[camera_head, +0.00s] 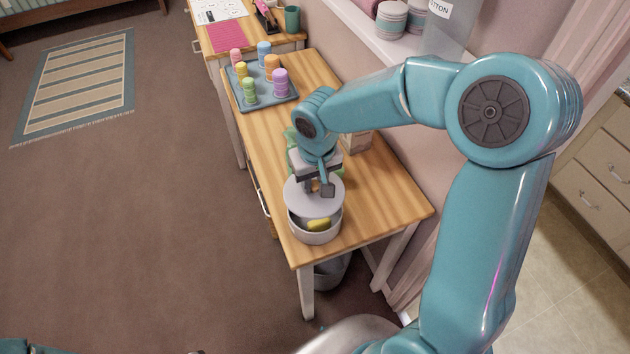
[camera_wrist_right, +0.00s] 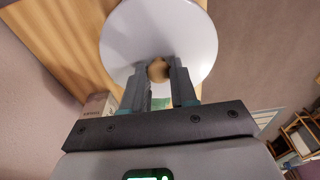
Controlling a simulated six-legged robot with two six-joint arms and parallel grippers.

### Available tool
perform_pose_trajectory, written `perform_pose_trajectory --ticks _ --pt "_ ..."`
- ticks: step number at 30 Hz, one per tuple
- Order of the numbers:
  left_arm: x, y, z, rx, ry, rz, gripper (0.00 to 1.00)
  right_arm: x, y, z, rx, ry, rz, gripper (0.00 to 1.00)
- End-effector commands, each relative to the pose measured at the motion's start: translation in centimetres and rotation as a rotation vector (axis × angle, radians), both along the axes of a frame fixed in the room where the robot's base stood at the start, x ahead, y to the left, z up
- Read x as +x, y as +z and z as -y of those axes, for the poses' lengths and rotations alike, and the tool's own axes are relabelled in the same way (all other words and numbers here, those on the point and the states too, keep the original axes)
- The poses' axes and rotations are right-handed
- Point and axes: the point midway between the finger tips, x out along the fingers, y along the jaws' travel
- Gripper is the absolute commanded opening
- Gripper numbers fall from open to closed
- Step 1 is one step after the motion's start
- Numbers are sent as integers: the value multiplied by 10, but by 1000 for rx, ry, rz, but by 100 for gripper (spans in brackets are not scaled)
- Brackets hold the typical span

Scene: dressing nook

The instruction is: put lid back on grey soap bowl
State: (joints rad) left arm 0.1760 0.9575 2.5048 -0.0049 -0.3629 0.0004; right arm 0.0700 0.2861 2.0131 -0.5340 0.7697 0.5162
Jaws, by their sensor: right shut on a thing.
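The grey soap bowl (camera_head: 315,232) stands near the front end of the wooden table, with a yellow thing (camera_head: 319,225) showing inside it. The round pale grey lid (camera_head: 302,196) is above the bowl and covers its far part from the head view, leaving the near side open to sight. My right gripper (camera_head: 314,186) is shut on the lid's small brown knob, which shows between the fingers in the right wrist view (camera_wrist_right: 158,70). The lid disc (camera_wrist_right: 160,28) fills the top of that view. I cannot tell whether the lid touches the bowl. My left gripper is not in view.
A blue-grey tray (camera_head: 264,104) with several coloured cylinders sits further back on the table (camera_head: 384,200). A small box (camera_head: 356,143) stands behind my gripper, near the wall. A shelf with jars runs along the right. A grey bin (camera_head: 332,271) is under the table.

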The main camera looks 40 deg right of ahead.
Motion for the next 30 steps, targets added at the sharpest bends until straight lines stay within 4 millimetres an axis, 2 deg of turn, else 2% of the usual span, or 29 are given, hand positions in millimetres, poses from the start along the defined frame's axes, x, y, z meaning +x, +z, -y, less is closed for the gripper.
perform_pose_trajectory --ticks 8,21,30 --pt "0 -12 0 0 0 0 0 -2 -17 3 1 -5 0 0" --pt "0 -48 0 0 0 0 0 -1 -61 0 0 -3 0 0" --pt "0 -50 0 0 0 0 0 0 -63 -1 0 -1 1 0"
